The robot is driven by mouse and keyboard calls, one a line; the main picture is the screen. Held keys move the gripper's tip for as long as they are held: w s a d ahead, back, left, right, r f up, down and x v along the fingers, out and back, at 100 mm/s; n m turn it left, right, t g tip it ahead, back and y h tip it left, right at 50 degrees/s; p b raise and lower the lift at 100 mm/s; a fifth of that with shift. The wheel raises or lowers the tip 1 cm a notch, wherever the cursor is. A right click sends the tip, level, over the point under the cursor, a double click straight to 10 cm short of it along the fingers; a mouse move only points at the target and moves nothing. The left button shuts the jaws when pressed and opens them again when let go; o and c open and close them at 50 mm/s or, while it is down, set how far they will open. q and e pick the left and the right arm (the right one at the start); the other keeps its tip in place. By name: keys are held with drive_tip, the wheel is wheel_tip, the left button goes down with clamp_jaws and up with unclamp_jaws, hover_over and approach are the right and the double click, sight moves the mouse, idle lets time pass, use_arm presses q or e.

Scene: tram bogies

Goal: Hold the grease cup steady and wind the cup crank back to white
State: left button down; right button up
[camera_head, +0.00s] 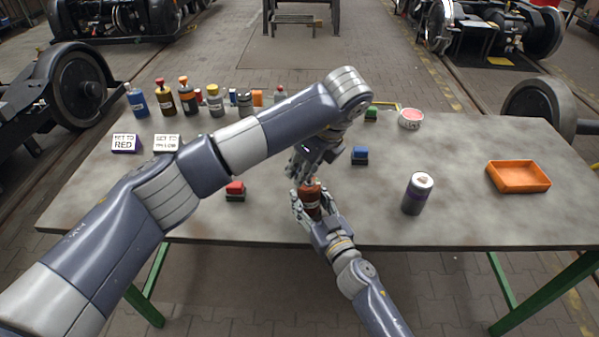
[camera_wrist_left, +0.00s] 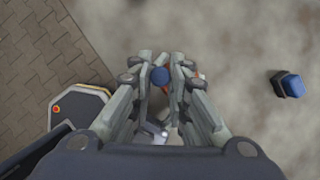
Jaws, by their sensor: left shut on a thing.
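The grease cup (camera_head: 311,201) is a small dark reddish-brown cylinder near the front middle of the table, and it looks upright. My right gripper (camera_head: 312,209) is shut around its sides, one finger on each side. My left gripper (camera_head: 309,175) comes down from above, directly over the cup. In the left wrist view its fingers (camera_wrist_left: 161,80) are closed in on a small round blue knob (camera_wrist_left: 160,75), which looks like part of the cup crank. A bit of orange-red shows beside the knob. The fingers hide the rest of the crank, and no white mark can be made out.
A red block (camera_head: 235,188), a blue block (camera_head: 360,154) and a dark grey can (camera_head: 418,194) stand around the grippers. An orange tray (camera_head: 518,177) is at the right. Several bottles (camera_head: 188,96) and two lettered signs (camera_head: 125,143) are at the back left. The table's front edge is close.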

use_arm(q)
drive_tip(key=c, duration=1.4)
unclamp_jaws()
drive_tip(key=shift+c, duration=0.2)
